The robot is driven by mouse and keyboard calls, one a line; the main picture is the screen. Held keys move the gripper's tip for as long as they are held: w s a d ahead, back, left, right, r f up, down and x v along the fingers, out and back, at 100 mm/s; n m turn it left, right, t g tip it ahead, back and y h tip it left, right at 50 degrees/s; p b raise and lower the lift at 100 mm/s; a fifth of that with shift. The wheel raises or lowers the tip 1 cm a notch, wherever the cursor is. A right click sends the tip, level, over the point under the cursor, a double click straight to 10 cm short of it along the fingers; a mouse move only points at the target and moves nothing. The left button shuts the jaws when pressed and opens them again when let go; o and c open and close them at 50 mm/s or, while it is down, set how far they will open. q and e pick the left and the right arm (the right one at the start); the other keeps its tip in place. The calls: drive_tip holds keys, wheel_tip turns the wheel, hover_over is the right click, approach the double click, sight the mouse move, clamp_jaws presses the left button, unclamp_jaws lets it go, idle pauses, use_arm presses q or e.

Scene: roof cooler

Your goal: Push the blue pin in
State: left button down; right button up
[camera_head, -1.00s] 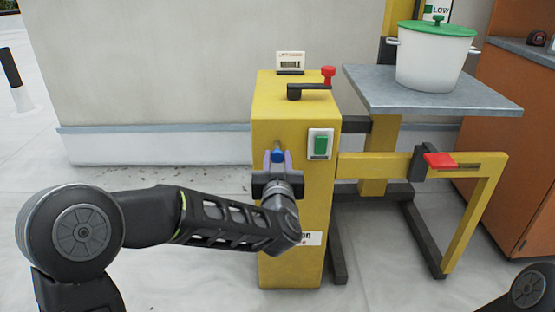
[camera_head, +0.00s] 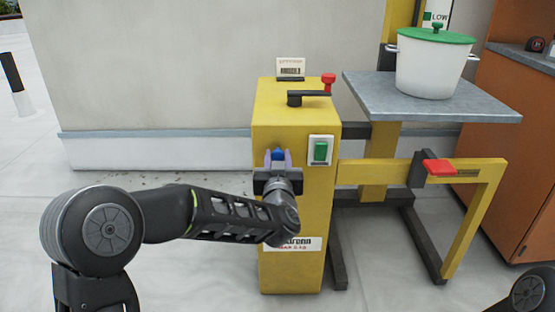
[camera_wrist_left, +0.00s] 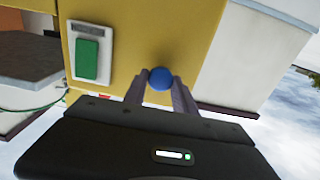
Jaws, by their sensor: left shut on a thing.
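The blue pin (camera_head: 278,154) is on the front face of the yellow cabinet (camera_head: 280,215), left of a green switch. My left gripper (camera_head: 278,160) is in front of that face with its fingers on either side of the pin, shut on it. In the left wrist view the pin's round blue head (camera_wrist_left: 160,79) shows between the two fingertips (camera_wrist_left: 160,88). How far the pin's shaft sits in the cabinet is hidden behind the head and fingers. My right gripper is not in view.
The green switch (camera_head: 320,150) is close to the right of my gripper. A black crank (camera_head: 308,98) and a red knob (camera_head: 328,80) are on the cabinet top. A grey platform (camera_head: 430,105) with a white pot (camera_head: 432,70) stands right. A red pedal (camera_head: 439,167) is below.

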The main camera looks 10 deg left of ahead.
use_arm(q)
drive_tip(key=c, duration=1)
unclamp_jaws()
drive_tip(key=shift+w, duration=0.2)
drive_tip(key=shift+c, duration=0.2)
drive_tip(key=p+v, duration=0.2)
drive_tip(key=v, duration=0.5)
drive_tip(key=shift+s, duration=0.4)
drive_tip(key=shift+d+f, duration=0.1)
drive_tip(key=shift+d, duration=0.05)
